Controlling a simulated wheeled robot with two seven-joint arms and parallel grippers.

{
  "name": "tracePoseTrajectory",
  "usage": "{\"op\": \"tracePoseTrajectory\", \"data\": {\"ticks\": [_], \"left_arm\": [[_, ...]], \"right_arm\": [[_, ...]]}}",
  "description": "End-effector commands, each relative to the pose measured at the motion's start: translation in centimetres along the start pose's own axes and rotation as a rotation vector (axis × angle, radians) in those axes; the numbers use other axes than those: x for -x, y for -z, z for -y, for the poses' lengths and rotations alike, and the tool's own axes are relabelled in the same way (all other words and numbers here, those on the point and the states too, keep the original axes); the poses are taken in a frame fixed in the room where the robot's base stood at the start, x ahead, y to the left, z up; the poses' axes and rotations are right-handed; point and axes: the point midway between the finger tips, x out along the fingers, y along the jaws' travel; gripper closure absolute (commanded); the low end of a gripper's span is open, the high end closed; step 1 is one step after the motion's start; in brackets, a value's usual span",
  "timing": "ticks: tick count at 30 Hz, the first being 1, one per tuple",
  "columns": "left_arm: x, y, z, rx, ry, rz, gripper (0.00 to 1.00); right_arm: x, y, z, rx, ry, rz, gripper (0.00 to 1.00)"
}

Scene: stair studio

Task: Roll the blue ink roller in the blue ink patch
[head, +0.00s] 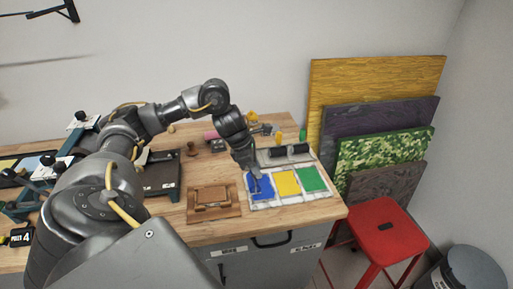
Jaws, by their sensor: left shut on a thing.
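The blue ink patch (266,191) lies at the left of a white slab (290,201) on the wooden workbench, beside a yellow patch (287,183) and a green patch (311,179). My left gripper (254,174) reaches down over the upper left part of the blue patch. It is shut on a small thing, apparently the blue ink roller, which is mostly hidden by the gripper. I cannot tell whether the roller touches the ink. My right gripper is out of view.
Behind the patches is a grey tray (268,162) with dark rollers (290,150). Small bottles stand beyond it. A red stool (388,230) and leaning panels (385,145) are at the right.

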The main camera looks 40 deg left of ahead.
Motion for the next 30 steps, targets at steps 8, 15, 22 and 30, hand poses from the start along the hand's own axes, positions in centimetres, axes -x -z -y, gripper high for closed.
{"op": "tracePoseTrajectory", "data": {"ticks": [8, 15, 22, 30], "left_arm": [[2.6, -1.1, 0.0, 0.0, -0.001, 0.002, 0.96], [4.6, -1.9, 0.0, 0.0, 0.0, 0.002, 0.96], [5.5, -2.3, 0.0, -0.001, 0.0, 0.001, 0.96], [5.4, -2.2, 0.0, 0.0, 0.0, 0.001, 0.96]], "right_arm": [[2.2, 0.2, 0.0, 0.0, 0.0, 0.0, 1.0], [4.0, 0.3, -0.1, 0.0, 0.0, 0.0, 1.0], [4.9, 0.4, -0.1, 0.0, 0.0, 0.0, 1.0], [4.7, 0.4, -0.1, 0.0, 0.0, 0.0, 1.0]]}}
